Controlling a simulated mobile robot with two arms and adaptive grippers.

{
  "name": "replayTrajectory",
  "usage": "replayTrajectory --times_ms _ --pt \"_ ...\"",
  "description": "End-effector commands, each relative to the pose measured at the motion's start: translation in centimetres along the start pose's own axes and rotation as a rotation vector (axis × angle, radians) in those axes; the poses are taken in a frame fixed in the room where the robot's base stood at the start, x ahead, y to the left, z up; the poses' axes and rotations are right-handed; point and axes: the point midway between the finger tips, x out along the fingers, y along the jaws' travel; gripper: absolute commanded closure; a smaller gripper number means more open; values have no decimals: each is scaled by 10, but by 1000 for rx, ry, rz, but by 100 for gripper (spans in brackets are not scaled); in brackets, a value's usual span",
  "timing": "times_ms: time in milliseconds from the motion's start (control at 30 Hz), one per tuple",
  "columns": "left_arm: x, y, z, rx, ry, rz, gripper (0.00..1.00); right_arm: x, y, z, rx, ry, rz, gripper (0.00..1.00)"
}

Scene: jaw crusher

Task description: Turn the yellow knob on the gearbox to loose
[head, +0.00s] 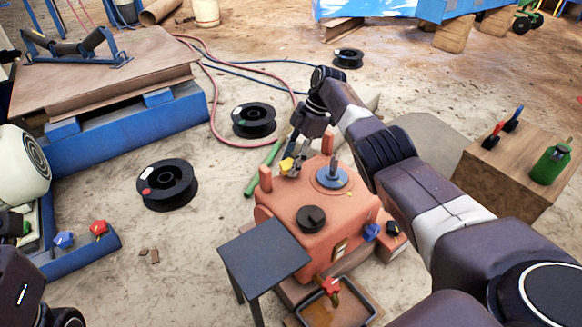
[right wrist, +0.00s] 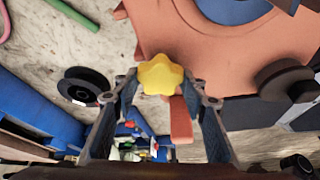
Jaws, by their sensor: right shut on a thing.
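The orange gearbox (head: 285,215) stands on the floor in the middle of the head view, with its shaft and blue disc on top. The yellow knob (head: 286,166) is at its far left corner. My right gripper (head: 291,163) reaches down to it from above and is shut on it. In the right wrist view the star-shaped yellow knob (right wrist: 160,75) sits between the two finger tips, next to an orange post (right wrist: 180,120). Only dark parts of my left arm show at the lower left; its fingers are out of view.
A black knob (head: 311,218) is on the gearbox top and a blue knob (head: 371,232) on its side. A small dark table (head: 264,258) stands in front, beside a tray with a red knob (head: 330,287). A green bar (head: 264,168), cable reels and hoses lie on the floor.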

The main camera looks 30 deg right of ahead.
Motion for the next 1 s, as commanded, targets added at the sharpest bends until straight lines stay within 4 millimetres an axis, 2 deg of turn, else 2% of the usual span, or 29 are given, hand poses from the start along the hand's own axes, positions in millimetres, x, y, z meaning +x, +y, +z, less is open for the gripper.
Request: replayTrajectory --times_ms 567,600,733,1000 --pt "4 1 -3 2 20 7 47 0 0 0 -20 0 -8 85" --pt "4 1 -3 2 20 7 47 0 0 0 -20 0 -8 57" --pt "4 1 -3 2 20 7 47 0 0 0 -19 0 -8 43" --pt "3 1 -2 2 15 6 47 0 0 0 -19 0 -8 43"
